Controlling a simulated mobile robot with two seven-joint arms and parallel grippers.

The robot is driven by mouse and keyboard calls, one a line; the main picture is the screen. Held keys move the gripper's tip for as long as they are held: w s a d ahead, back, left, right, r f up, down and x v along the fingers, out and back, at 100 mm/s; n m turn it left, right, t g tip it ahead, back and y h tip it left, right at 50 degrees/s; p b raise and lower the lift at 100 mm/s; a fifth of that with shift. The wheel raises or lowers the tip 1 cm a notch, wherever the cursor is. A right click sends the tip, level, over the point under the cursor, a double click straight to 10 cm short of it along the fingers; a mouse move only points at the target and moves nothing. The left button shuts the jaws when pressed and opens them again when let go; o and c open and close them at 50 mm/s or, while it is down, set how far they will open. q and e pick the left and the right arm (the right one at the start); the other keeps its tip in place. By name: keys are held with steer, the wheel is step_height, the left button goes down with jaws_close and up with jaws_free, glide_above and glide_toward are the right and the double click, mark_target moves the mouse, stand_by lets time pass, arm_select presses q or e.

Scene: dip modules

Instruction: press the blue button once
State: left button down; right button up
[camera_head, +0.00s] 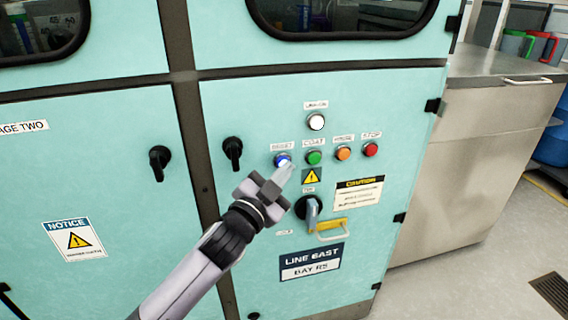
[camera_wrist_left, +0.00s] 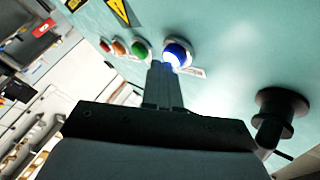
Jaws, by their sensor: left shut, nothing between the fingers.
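The blue button (camera_head: 282,160) is the leftmost of a row of buttons on the teal cabinet's panel, under a small label. It also shows in the left wrist view (camera_wrist_left: 177,54), with a bright glow at its lower left side. My left gripper (camera_head: 287,170) is shut and empty. Its fingertips are right at the blue button, just below it in the head view. In the left wrist view the fingertips overlap the button's lower left edge. I cannot tell whether they touch it. My right gripper is not in view.
Green (camera_head: 314,157), orange (camera_head: 343,153) and red (camera_head: 370,149) buttons sit to the right, with a white lamp (camera_head: 316,122) above. A black knob (camera_head: 233,150) is to the left. A rotary handle (camera_head: 312,211) and yellow bracket (camera_head: 331,227) stick out below.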

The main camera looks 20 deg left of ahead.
arm_select(q)
steer(key=shift+w+a, duration=0.2)
steer(key=shift+w, duration=0.05)
stand_by(0.4)
steer(key=shift+s+d, duration=0.1)
steer(key=shift+s, duration=0.05)
steer(key=shift+s+d, duration=0.4)
steer(key=shift+s, duration=0.15)
steer(key=shift+p, duration=0.3)
steer(key=shift+s+d+p, duration=0.15)
steer(key=shift+s+d, duration=0.55)
steer(key=shift+s, duration=0.35)
steer(key=shift+s+d+p, duration=0.15)
steer(key=shift+s+d, duration=0.55)
steer(key=shift+s, duration=0.35)
steer(key=shift+f, duration=0.1)
steer(key=s+a+f+n+g+p, duration=0.2)
steer(key=s+f+p, duration=0.4)
steer(key=s, duration=0.5)
steer(key=s+a+f+n+g+y+p, duration=0.1)
steer(key=s+a+f+n+g+p, duration=0.2)
steer(key=s+f, duration=0.7)
steer(key=s+n+g+p, duration=0.1)
steer(key=n+g+p, duration=0.1)
steer(key=g+p, duration=0.1)
steer(key=shift+s+f+g+y, duration=0.15)
steer(key=shift+f+g+y, duration=0.15)
steer(key=shift+g, duration=0.1)
